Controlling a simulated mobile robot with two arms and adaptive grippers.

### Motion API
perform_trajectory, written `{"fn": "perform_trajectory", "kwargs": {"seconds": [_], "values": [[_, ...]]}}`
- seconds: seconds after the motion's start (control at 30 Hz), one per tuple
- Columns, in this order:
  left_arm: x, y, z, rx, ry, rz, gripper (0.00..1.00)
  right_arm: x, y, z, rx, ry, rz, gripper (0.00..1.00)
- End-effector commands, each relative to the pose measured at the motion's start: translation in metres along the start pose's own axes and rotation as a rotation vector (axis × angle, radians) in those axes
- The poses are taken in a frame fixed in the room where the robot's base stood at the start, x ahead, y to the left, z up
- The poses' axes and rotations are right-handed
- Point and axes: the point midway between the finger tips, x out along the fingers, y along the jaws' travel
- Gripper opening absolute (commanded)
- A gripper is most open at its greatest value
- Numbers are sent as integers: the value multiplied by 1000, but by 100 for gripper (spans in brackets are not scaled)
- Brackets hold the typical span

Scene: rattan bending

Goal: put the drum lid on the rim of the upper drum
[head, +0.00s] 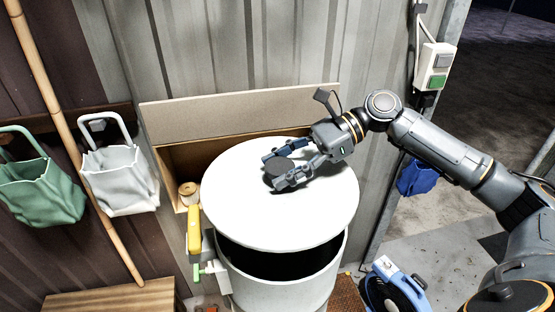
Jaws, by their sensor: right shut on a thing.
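The drum lid (250,215) is a white round disc with a dark round knob (283,168) in its middle. My right gripper (272,170) is shut on the knob, its fingers on either side of it. The lid is over the back part of the upper drum (288,288), a pale grey cylinder. The drum's dark inside shows as a crescent below the lid's front edge, and the back of its rim is hidden under the lid. I cannot tell whether the lid touches the rim at the back. My left gripper is not in view.
A wooden box (180,150) with a raised board stands behind the lid, against the metal wall. A green bag (40,190) and a white bag (120,178) hang at the left. A yellow-handled tool (194,230) is beside the drum. A blue machine (393,290) stands at the front right.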

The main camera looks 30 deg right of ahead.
Motion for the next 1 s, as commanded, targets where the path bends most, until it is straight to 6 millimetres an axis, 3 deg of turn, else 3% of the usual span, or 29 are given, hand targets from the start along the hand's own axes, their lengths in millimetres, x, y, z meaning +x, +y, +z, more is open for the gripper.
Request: {"fn": "perform_trajectory", "kwargs": {"seconds": [0.63,1.0], "values": [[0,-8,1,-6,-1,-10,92,28,0,-66,2,-2,0,0],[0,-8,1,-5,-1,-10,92,36,0,-86,-1,-3,-1,0]]}}
